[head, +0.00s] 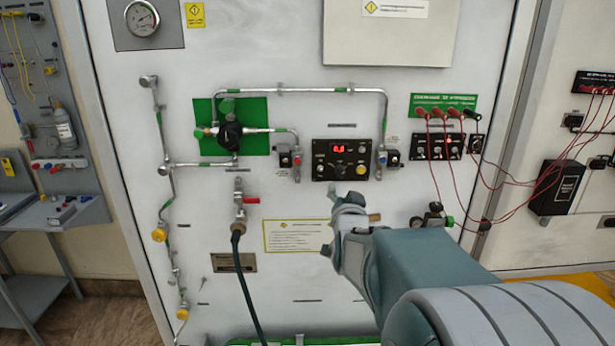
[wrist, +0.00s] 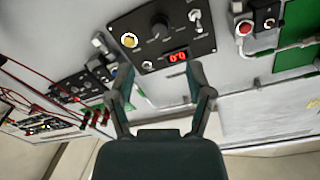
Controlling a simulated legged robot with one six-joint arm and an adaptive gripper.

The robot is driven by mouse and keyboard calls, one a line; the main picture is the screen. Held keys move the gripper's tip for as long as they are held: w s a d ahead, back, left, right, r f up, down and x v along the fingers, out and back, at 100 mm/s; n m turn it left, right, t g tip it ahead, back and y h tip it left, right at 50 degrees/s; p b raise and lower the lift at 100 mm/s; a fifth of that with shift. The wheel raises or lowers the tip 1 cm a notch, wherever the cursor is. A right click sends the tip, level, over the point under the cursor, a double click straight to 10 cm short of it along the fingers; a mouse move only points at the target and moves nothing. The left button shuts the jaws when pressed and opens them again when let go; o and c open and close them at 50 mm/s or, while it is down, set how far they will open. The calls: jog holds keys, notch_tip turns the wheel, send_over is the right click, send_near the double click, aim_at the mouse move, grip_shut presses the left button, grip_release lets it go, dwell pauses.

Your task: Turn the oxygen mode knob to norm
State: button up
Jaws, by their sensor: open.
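A black control panel (head: 325,172) with a red lit display (head: 343,151) is on the white wall panel. A dark round knob (head: 340,169) sits at its middle, with a yellow knob (head: 361,170) to its right. In the wrist view the dark knob (wrist: 160,28) and yellow knob (wrist: 129,41) show near the top, turned over. The labels are too small to read, so I cannot tell the knob's setting. My gripper (head: 350,200) is below the panel in the head view. In the wrist view my gripper (wrist: 158,82) is open and empty, its fingers apart from the knob.
Silver pipes (head: 300,91) run around the panel's top and sides. Small switch boxes (head: 290,159) flank it. Red cables (head: 432,160) hang from a box at the right. A green hose (head: 240,270) hangs at the lower left. The wall around the instruction placard (head: 298,236) is mostly flat.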

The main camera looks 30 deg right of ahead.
aim_at(341, 175)
jog(key=x, duration=0.8)
jog(key=shift+w+d, duration=0.15)
grip_shut()
